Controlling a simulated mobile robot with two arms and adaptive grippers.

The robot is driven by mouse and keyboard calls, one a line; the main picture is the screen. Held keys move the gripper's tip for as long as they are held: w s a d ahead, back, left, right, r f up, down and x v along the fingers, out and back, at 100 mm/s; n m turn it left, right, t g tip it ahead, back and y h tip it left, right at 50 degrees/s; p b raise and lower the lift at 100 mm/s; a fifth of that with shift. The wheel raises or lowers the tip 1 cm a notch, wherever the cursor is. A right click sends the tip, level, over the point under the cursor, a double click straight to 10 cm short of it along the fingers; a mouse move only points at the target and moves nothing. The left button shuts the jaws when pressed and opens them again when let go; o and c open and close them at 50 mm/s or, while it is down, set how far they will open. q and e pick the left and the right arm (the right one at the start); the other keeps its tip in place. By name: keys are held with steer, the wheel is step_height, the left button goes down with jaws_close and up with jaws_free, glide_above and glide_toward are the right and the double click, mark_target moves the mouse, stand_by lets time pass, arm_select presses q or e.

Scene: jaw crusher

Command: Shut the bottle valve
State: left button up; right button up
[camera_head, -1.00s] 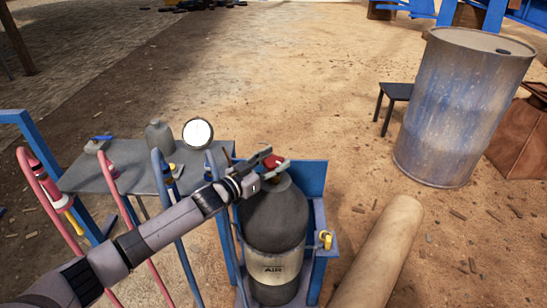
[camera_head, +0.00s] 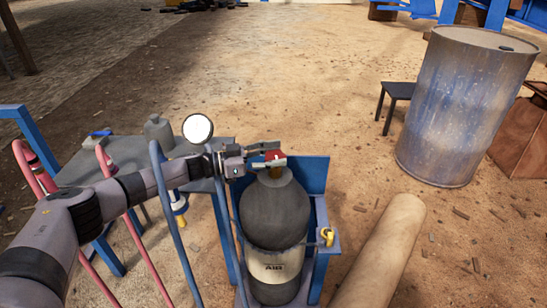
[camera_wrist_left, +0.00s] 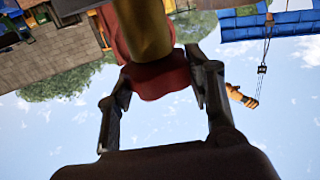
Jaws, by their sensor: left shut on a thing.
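The dark grey air bottle (camera_head: 275,215) stands upright in a blue frame, with a pale label on its front. Its red valve handle (camera_head: 277,155) sits at the top of the neck. My left gripper (camera_head: 272,156) comes in from the left and is shut on the handle, one finger on each side. In the left wrist view the red handle (camera_wrist_left: 160,78) lies between the fingers, with the brass valve body (camera_wrist_left: 146,28) above it. The fingers hide part of the handle. My right gripper is not in view.
A grey table (camera_head: 95,167) with a round gauge (camera_head: 198,128) and hoses is at the left, close to my arm. A yellow-handled fitting (camera_head: 326,236) is on the frame's right side. A beige pipe (camera_head: 385,250) lies at right. A blue-grey drum (camera_head: 462,110) stands farther back.

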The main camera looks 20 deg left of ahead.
mark_target(275, 154)
arm_select(q)
steer(key=shift+r, duration=0.1)
stand_by(0.3)
steer(key=o, duration=1.2)
step_height(275, 154, up, 10)
steer(key=shift+f, duration=0.1)
steer(key=shift+d, duration=0.1)
